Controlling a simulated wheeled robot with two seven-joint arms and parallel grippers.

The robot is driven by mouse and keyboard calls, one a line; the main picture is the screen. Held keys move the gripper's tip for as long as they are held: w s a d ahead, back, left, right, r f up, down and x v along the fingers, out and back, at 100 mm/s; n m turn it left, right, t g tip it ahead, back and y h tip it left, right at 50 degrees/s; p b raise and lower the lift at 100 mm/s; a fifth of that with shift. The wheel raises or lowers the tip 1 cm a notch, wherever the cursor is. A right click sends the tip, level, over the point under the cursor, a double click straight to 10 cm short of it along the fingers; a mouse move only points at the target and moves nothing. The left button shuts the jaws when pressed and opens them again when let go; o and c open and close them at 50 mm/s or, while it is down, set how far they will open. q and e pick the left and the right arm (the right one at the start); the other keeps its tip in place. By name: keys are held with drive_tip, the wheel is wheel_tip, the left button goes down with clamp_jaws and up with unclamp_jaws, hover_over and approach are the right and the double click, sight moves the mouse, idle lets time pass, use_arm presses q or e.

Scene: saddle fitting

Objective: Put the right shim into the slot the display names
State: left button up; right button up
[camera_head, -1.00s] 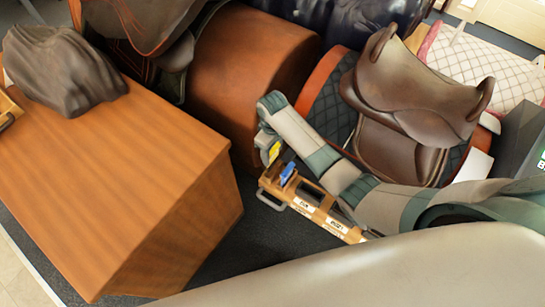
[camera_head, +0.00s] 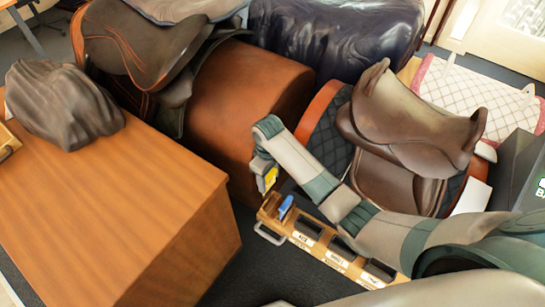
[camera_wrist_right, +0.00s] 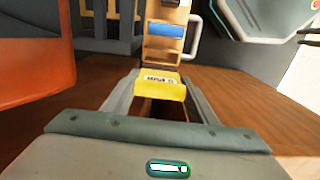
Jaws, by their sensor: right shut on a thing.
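My right gripper (camera_head: 266,176) is shut on a yellow shim (camera_head: 271,178), held near the left end of a wooden rack (camera_head: 268,212). In the right wrist view the yellow shim (camera_wrist_right: 160,88) shows between the fingers, with a small label I cannot read for sure. A blue piece (camera_head: 285,207) stands at the rack's left end and also shows in the wrist view (camera_wrist_right: 165,30). The rack has several dark slots with white labels along its front, too small to read surely. The display (camera_head: 541,188) is cut off at the right edge; its text is unreadable. My left gripper is out of view.
A wooden bench (camera_head: 120,200) with a dark draped lump (camera_head: 65,103) fills the left. A brown saddle (camera_head: 415,115) sits on a stand behind my right arm. Another saddle (camera_head: 135,50) lies at the back left. Dark floor shows between bench and rack.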

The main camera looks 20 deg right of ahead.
drive_tip(key=w+a+r+m, duration=0.1)
drive_tip(key=w+r+m, duration=0.1)
drive_tip(key=r, duration=0.8)
drive_tip(key=w+a+r+m, duration=0.1)
drive_tip(key=w+r, duration=0.1)
drive_tip(key=r, duration=0.8)
drive_tip(key=s+d+r+m, duration=0.2)
drive_tip(key=s+d+r, duration=0.1)
drive_tip(key=s, duration=0.5)
drive_tip(key=s+d+r+m+b, duration=0.1)
drive_tip(key=s+d+r+m, duration=0.1)
drive_tip(key=s+r, duration=0.4)
drive_tip(key=shift+s+d+r, duration=0.3)
drive_tip(key=shift+s+d, duration=0.3)
drive_tip(key=shift+s, duration=0.55)
drive_tip(key=shift+d, duration=0.1)
